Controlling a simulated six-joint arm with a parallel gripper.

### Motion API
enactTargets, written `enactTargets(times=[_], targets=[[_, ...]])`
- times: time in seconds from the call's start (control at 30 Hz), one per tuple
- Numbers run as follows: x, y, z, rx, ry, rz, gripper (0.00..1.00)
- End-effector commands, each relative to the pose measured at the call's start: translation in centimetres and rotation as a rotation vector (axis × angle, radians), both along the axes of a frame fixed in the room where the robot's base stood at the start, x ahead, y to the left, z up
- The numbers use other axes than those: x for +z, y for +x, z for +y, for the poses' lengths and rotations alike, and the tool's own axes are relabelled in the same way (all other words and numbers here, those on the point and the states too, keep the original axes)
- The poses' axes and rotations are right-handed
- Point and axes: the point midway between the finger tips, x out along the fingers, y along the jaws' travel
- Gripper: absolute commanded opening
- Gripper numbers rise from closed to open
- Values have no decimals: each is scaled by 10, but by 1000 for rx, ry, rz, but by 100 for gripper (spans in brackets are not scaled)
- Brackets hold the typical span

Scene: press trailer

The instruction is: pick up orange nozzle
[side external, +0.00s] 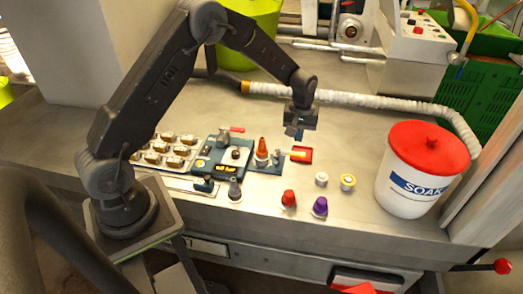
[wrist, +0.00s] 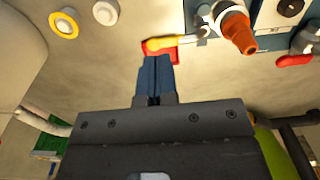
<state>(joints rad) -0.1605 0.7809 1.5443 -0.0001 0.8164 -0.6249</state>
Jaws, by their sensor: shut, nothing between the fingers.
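The orange nozzle (side external: 262,147) stands upright in the blue and white tool tray (side external: 232,158). In the wrist view the orange nozzle (wrist: 235,30) is at the upper right, its tip pointing toward the lower right of the picture. My gripper (side external: 298,134) hangs above the counter, to the right of the nozzle and apart from it. In the wrist view my gripper (wrist: 154,66) has its blue fingers pressed together and empty. The fingertips are near a red block with a yellow-handled tool (wrist: 170,45).
Red (side external: 289,198) and purple (side external: 320,206) nozzles stand at the counter's front. White (side external: 321,179) and yellow-ringed (side external: 347,182) pieces are to the right, then a white bucket (side external: 415,190) with a red lid. A pale hose (side external: 370,101) runs behind.

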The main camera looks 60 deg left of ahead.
Motion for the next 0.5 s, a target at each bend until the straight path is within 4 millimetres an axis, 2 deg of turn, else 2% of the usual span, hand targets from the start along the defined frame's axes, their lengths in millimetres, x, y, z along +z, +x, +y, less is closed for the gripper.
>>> enactTargets(times=[0.2,0.5], targets=[[0,0,0,0,0,0,2],[0,0,0,0,0,0,31]])
